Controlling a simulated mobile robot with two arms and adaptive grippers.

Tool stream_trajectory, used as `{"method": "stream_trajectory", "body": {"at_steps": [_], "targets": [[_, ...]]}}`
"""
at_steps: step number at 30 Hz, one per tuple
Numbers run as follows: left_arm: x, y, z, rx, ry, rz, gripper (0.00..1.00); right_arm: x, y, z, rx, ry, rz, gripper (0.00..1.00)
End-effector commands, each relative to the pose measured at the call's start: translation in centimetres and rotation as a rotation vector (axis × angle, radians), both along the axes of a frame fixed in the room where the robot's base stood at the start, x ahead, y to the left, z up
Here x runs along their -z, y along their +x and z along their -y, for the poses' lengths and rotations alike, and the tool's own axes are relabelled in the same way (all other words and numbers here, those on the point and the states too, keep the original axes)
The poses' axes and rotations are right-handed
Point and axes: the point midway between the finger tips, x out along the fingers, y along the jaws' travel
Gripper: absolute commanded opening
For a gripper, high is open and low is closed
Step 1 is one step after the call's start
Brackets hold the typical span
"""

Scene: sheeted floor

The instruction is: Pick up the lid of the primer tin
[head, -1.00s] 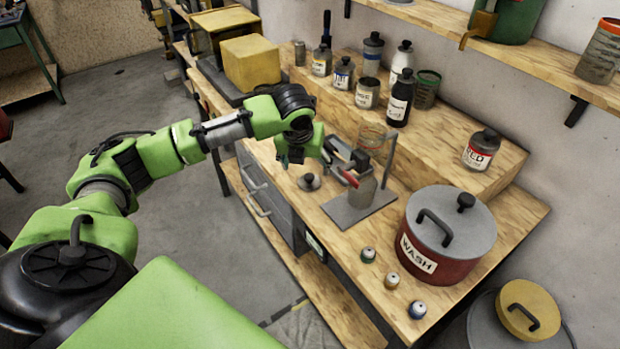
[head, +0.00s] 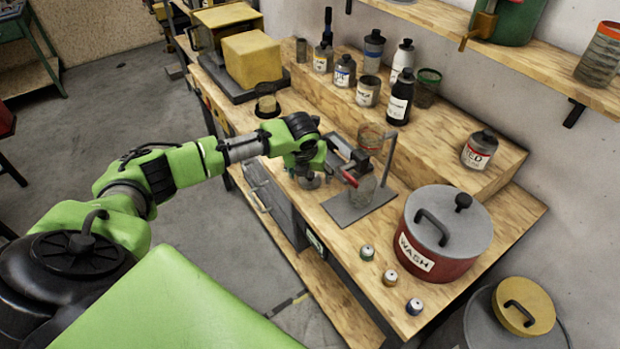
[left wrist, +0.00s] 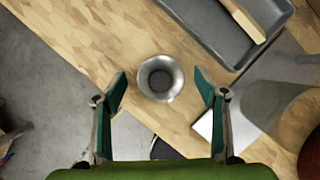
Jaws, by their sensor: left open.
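A small round grey metal lid (head: 309,181) lies on the bench top near its front edge. In the left wrist view the lid (left wrist: 160,78) shows as a silvery disc with a darker round centre. My left gripper (head: 305,171) is above it and partly covers it in the head view. In the left wrist view its two green fingers are apart, one on each side of the lid, and nothing is held. A grey tin with a pale label (head: 367,92) stands on the raised step; I cannot read its label surely. My right gripper is not in view.
A grey tray (left wrist: 235,30) lies close by. A red WASH pot (head: 432,262) and several small bottles stand further right. A yellow block (head: 251,60) is at the back left.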

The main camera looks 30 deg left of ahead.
Motion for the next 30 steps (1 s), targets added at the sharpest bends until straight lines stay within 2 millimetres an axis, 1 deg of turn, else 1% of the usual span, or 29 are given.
{"method": "stream_trajectory", "body": {"at_steps": [1,2,3,4,14,19,23,25,28,30], "targets": [[0.0,0.0,0.0,0.000,0.000,0.000,0.58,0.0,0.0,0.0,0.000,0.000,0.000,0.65],[0.0,0.0,0.0,0.000,0.000,0.000,0.50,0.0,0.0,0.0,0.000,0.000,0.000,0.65],[0.0,0.0,0.0,0.000,0.000,0.000,0.40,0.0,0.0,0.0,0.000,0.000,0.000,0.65],[0.0,0.0,0.0,0.000,0.000,0.000,0.33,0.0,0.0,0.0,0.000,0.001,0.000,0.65],[-0.1,0.0,0.0,0.000,0.000,0.000,0.33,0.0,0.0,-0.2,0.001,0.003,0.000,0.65],[-0.7,0.1,0.0,-0.001,0.000,0.002,0.33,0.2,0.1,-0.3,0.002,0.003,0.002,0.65],[-2.1,0.2,0.0,0.000,-0.001,0.005,0.33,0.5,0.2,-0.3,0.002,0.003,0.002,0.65],[-3.4,0.2,0.0,0.000,0.000,0.005,0.33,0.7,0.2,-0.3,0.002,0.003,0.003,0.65],[-4.6,-1.1,0.4,0.001,0.001,0.003,0.33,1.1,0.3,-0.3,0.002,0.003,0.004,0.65],[-5.9,-2.2,0.8,0.003,0.000,0.005,0.33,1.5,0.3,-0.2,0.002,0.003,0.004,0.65]]}}
